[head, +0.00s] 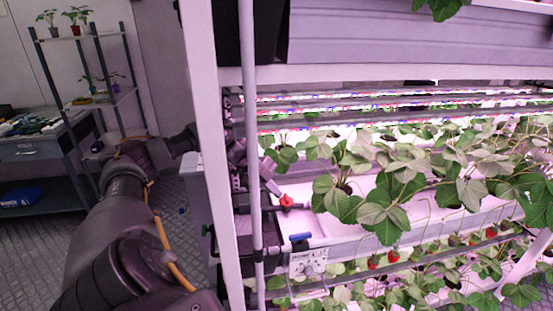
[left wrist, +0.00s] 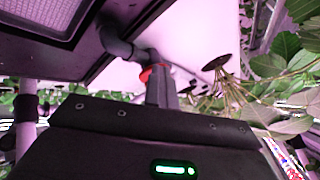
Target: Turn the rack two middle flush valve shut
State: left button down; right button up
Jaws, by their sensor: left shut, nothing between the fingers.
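A red valve handle (head: 287,200) sits at the left end of the middle tier of the rack, on a dark fitting. My left gripper (head: 273,188) reaches in behind the white post, with its fingers shut just above and left of the red handle. In the left wrist view the red handle (left wrist: 150,72) shows at the tips of the shut fingers (left wrist: 160,88), below a dark pipe elbow. The fingers partly hide it, and I cannot tell whether they touch it. A blue handle (head: 300,237) is lower, near the tray's front edge. My right gripper is not in view.
A white rack post (head: 208,150) and a thin grey pipe (head: 252,130) stand in front of my left gripper. Strawberry plants (head: 385,200) fill the tier to the right. A small shelf (head: 75,37) and a workbench (head: 38,150) stand at the far left.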

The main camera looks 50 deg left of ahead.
pick_arm(q)
jog(key=shift+w+d+r, duration=0.1)
jog(key=shift+w+r, duration=0.05)
jog(key=shift+w, duration=0.05)
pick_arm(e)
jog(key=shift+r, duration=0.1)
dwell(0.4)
pick_arm(q)
jog(key=shift+d, duration=0.15)
